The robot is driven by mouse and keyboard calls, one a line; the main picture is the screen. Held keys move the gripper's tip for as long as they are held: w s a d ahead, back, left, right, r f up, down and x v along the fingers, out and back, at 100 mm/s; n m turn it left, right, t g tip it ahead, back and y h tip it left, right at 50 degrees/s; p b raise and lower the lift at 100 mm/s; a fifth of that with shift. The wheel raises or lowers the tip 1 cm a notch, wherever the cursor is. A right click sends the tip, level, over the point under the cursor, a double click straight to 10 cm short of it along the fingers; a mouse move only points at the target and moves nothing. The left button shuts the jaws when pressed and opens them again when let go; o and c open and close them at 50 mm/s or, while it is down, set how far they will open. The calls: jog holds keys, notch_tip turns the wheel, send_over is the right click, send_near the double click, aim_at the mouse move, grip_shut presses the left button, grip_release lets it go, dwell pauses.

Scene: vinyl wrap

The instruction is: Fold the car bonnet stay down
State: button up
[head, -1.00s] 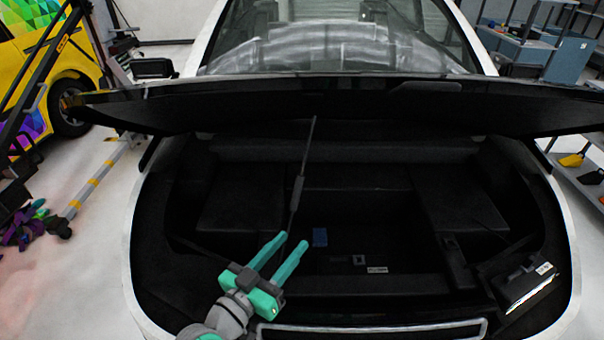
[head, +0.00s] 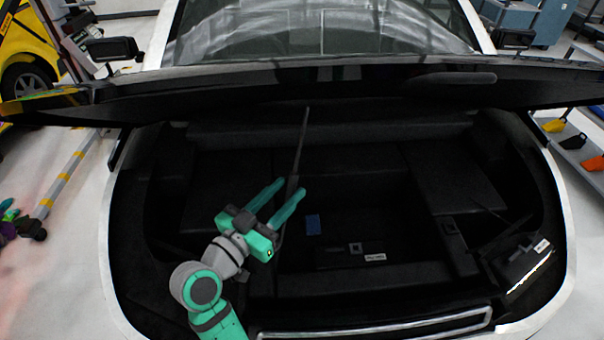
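The bonnet stay (head: 301,140) is a thin dark rod with a thicker grip partway down. It stands nearly upright, leaning slightly right, left of the middle of the front compartment. Its top meets the dark underside of the raised bonnet (head: 380,95) in the picture; whether it touches there is hard to tell. My gripper (head: 291,186) is open, its two green fingers pointing up and right. The thicker grip shows between the fingertips, but I cannot tell whether it is at their depth. The stay's lower end is hard to see against the dark compartment.
A yellow vehicle (head: 30,50) stands at left. Shelving with bins (head: 580,150) stands at right.

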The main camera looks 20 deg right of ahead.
jog(key=x, duration=0.6)
jog(key=shift+d, duration=0.25)
jog(key=shift+w, duration=0.15)
grip_shut()
